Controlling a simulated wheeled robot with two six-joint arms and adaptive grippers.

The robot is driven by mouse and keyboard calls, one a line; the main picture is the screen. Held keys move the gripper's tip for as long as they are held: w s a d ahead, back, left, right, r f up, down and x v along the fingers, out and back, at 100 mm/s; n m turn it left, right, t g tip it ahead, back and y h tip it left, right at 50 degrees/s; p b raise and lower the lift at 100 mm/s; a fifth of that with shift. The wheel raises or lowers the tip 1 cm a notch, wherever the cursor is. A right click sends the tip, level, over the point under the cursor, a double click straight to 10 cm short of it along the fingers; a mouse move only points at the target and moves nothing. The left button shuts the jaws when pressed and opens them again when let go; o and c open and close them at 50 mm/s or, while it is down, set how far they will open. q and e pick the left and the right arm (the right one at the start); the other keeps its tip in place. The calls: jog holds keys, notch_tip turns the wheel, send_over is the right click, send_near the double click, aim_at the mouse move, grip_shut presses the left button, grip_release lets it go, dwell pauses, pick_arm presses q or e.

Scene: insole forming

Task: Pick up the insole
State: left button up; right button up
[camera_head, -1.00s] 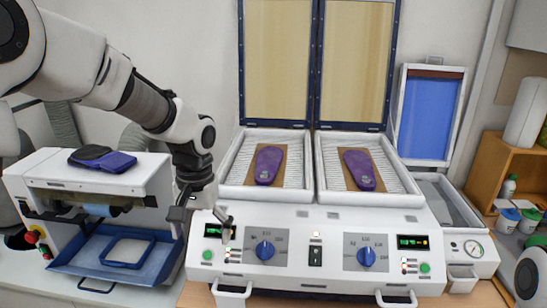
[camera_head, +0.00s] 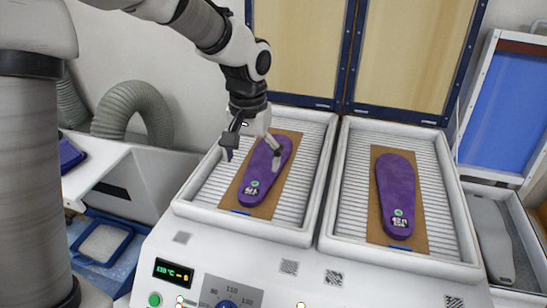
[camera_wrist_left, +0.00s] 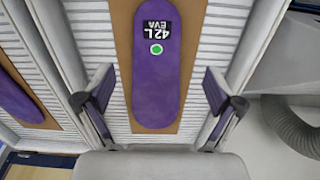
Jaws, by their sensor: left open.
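A purple insole (camera_head: 262,172) lies on a brown board (camera_head: 290,160) in the left heating tray (camera_head: 318,170). It also shows in the left wrist view (camera_wrist_left: 158,75), with a green dot and a label reading 42L EVA. My left gripper (camera_head: 252,148) is open above this insole. In the left wrist view its two fingers (camera_wrist_left: 158,100) stand one on each side of the insole, apart from it. A second purple insole (camera_head: 398,195) lies on its board in the right tray (camera_head: 335,190). My right gripper is not in view.
Two raised lids (camera_head: 300,50) stand behind the trays. The front control panel (camera_head: 228,285) has a display and knobs. A blue-framed unit (camera_head: 100,242) sits at the left. A long side tray (camera_head: 505,240) is at the right.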

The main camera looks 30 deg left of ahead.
aim_at(252, 190)
pick_arm(q)
jog(key=s, duration=0.1)
jog(key=s+p, duration=0.1)
jog(key=s+f, duration=0.1)
jog(key=shift+s+d+f, duration=0.1)
jog(key=shift+d, duration=0.15)
jog(key=shift+d+f+p, duration=0.15)
jog(key=shift+f+p, duration=0.55)
jog(key=shift+f, duration=0.2)
jog(key=w+f, duration=0.1)
jog(key=f, duration=0.1)
jog(key=shift+w+f, duration=0.3)
jog(key=shift+w, duration=0.1)
jog(key=shift+w+f, duration=0.15)
jog(key=shift+w, duration=0.1)
jog(key=shift+s, duration=0.1)
jog(key=shift+s+r, duration=0.3)
jog(key=shift+s, duration=0.35)
jog(key=c, duration=1)
jog(key=shift+w, duration=0.15)
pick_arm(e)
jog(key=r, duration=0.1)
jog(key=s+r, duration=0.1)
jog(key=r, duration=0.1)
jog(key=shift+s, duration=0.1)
pick_arm(q)
jog(key=shift+w, duration=0.1)
